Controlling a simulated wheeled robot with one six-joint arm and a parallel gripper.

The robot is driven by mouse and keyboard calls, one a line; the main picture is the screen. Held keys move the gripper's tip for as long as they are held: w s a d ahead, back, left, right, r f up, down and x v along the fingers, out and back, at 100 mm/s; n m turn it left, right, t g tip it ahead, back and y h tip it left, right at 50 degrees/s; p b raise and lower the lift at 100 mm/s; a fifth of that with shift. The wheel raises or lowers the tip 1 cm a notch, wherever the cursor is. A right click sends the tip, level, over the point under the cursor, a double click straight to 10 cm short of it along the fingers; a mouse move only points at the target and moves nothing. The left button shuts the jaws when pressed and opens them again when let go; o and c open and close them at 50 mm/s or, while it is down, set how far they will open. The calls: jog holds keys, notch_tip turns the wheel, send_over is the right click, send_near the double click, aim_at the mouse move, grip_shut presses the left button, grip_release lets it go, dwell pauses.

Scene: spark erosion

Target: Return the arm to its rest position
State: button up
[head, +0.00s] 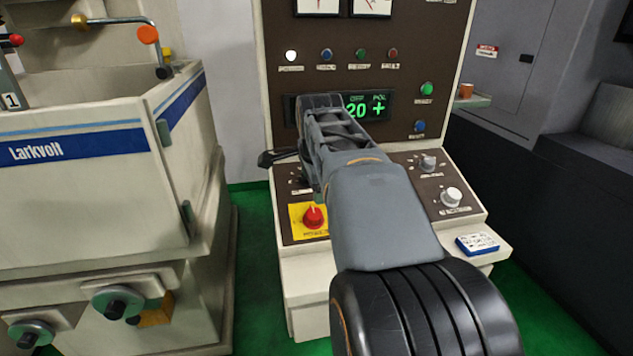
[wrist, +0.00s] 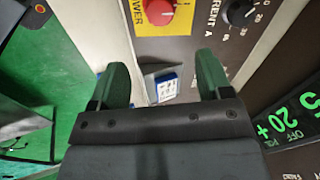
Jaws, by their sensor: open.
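My arm reaches forward in the head view from the bottom right toward the control cabinet (head: 372,80). My gripper is at its far end in front of the panel; the arm hides most of it in the head view. In the wrist view my gripper (wrist: 160,85) shows two dark green fingers spread apart with nothing held between them. The red power knob (head: 314,217) on its yellow plate is left of my arm; it also shows in the wrist view (wrist: 159,12), beyond the fingers. The green display (head: 368,106) reads "20 +" and is partly hidden by my arm.
A white machine tank marked Larkvolt (head: 75,150) stands at the left, with handwheels (head: 117,301) below. A blue and white box (head: 478,243) lies on the cabinet's right ledge. Dark cabinets (head: 560,180) stand at the right. Green floor (head: 250,240) shows between tank and cabinet.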

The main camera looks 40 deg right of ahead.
dwell(0.4)
jog(key=s+a+f+n, duration=0.1)
jog(key=a+f+n, duration=0.3)
jog(key=n, duration=0.2)
jog(key=s+a+f+n+y, duration=0.1)
jog(key=s+a+f+n, duration=0.1)
jog(key=a+f+n, duration=0.2)
jog(key=s+a+f+n+p, duration=0.1)
jog(key=a+f+n, duration=0.3)
jog(key=n, duration=0.4)
jog(key=shift+s+a+f, duration=0.2)
jog(key=shift+s+f, duration=0.1)
jog(key=shift+s, duration=0.15)
jog(key=s+a+f+n+y, duration=0.1)
jog(key=s+a+n, duration=0.2)
jog(key=a, duration=0.3)
jog(key=shift+s+f+n, duration=0.2)
jog(key=shift+f+n, duration=0.1)
jog(key=shift+f, duration=0.05)
